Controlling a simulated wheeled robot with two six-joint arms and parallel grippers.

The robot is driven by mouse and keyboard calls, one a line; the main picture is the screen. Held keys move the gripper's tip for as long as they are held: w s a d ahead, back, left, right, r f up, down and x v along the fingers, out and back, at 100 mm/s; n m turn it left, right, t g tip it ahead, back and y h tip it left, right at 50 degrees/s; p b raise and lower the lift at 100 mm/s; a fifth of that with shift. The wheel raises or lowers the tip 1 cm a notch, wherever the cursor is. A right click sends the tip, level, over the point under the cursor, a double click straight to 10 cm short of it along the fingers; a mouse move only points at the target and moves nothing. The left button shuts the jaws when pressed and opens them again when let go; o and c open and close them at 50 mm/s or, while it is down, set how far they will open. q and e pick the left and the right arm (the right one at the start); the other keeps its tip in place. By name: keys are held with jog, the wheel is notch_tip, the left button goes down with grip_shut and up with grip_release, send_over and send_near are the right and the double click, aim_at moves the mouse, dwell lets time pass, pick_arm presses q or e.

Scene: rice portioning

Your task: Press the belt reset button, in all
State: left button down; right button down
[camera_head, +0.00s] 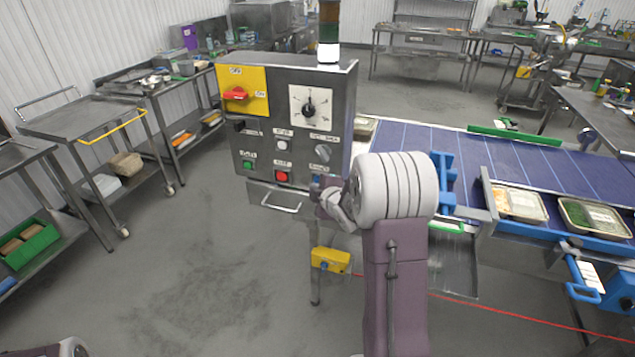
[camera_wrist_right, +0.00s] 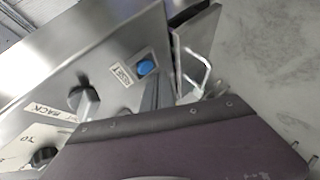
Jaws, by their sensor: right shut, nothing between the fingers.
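The grey control panel (camera_head: 263,150) stands at the left end of the blue belt. Its blue button (camera_wrist_right: 146,67) shows in the right wrist view beside a small white label, and the button is not covered there. In the head view a label above the lower right of the panel marks that spot, partly behind my right gripper (camera_head: 325,197). My right gripper is shut and empty, close in front of the panel's lower right. Whether its tips touch the button cannot be told. Only a bit of my left arm shows at the bottom left; its gripper is out of view.
The panel also carries a red rotary switch (camera_head: 236,94), a black dial (camera_head: 309,108), a red button (camera_head: 282,176) and a green button (camera_head: 247,165). A metal handle (camera_head: 281,207) sits below. Filled trays (camera_head: 519,204) stand by the belt (camera_head: 480,150). Floor at left is clear.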

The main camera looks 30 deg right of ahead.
jog(key=s+a+b, duration=0.2)
jog(key=s+a, duration=0.1)
jog(key=shift+s+a+b, duration=0.1)
jog(key=shift+a+b, duration=0.3)
dwell(0.7)
